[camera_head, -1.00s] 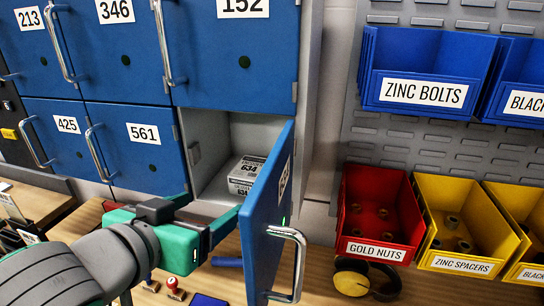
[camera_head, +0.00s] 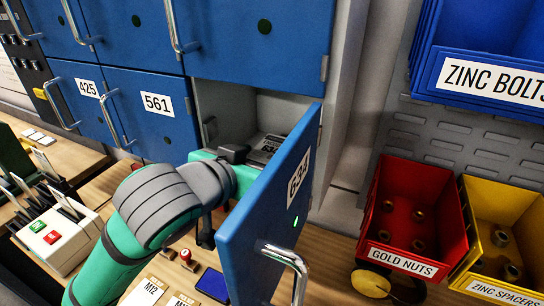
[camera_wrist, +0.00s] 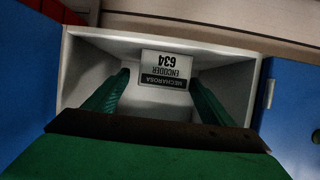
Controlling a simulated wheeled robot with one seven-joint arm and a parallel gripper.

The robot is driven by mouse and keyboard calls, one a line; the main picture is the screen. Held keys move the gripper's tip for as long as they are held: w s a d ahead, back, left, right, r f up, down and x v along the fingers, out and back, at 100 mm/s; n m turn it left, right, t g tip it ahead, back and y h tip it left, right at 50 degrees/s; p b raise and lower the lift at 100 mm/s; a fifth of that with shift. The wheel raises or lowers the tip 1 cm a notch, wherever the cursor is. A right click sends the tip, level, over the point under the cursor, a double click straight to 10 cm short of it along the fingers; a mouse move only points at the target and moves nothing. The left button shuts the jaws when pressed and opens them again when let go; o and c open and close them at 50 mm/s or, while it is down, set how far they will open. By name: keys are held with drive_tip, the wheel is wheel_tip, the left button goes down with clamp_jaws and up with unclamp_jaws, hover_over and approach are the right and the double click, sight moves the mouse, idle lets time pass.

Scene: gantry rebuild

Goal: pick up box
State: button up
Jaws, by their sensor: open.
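The box (camera_wrist: 166,70) is white with a dark label reading Mecharosa Encoder 634, upside down in the wrist view. It sits inside the open grey locker compartment (camera_wrist: 225,75). In the head view the box (camera_head: 263,150) is partly hidden by the open blue door 634 (camera_head: 262,222) and my arm. My gripper (camera_wrist: 160,82) is open, its two green fingers reaching into the compartment with the box ahead between them. I cannot tell whether they touch it. In the head view my gripper is at the compartment mouth, its fingers hidden.
The open door with its metal handle (camera_head: 290,262) stands close right of my gripper. Red (camera_head: 415,205) and yellow bins are at right. A wooden bench (camera_head: 85,165) with small items lies below.

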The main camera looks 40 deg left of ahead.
drive_tip(key=shift+a+x, duration=0.1)
drive_tip(key=shift+x, duration=1.05)
drive_tip(key=shift+a+x, duration=0.15)
drive_tip(key=shift+x, duration=1)
drive_tip(key=shift+s, duration=0.15)
drive_tip(key=c, duration=1.3)
drive_tip(key=shift+c, duration=0.2)
